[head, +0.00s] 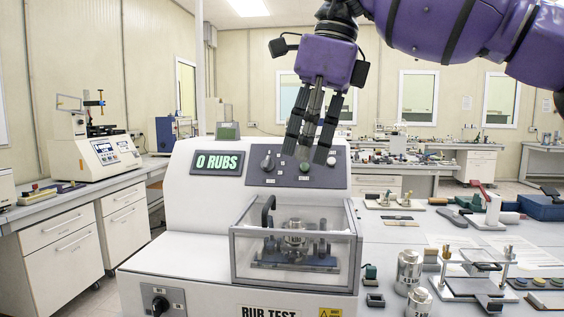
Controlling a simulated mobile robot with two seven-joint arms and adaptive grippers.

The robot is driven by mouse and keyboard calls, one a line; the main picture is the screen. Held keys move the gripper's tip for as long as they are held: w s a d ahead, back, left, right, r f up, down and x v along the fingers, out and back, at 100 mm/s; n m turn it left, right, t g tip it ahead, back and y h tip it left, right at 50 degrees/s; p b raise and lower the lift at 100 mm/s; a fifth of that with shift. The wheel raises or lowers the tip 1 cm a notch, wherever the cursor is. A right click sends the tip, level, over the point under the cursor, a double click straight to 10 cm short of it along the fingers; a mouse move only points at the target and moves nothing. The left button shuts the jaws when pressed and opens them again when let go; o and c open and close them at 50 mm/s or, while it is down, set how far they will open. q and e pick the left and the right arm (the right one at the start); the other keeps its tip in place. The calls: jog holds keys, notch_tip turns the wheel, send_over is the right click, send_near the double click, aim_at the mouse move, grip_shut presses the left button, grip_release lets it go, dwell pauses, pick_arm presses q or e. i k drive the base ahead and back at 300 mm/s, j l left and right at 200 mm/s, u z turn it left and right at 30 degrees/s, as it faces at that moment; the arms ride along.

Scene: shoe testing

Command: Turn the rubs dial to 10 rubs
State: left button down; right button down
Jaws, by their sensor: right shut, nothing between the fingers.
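The white rub test machine (200,235) stands in front of me. Its display (217,162) reads "0 RUBS". A dark dial (268,162) sits on the grey control panel (337,180), right of the display; I take it as the rubs dial, but its small label is unreadable. A second dark knob (160,305) is low on the machine's front left. My right gripper (306,155) is shut and empty, pointing down in front of the panel, to the right of the dial and apart from it. It covers part of the panel. My left gripper is out of view.
A clear-walled chamber (296,252) juts out below the panel. Metal weights (409,270) and small fixtures crowd the table at right. A bench with another instrument (95,150) is at left. Open air lies in front of the display.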

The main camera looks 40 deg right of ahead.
aim_at(267, 164)
jog(key=i+l, duration=0.9)
jog(key=l, duration=0.25)
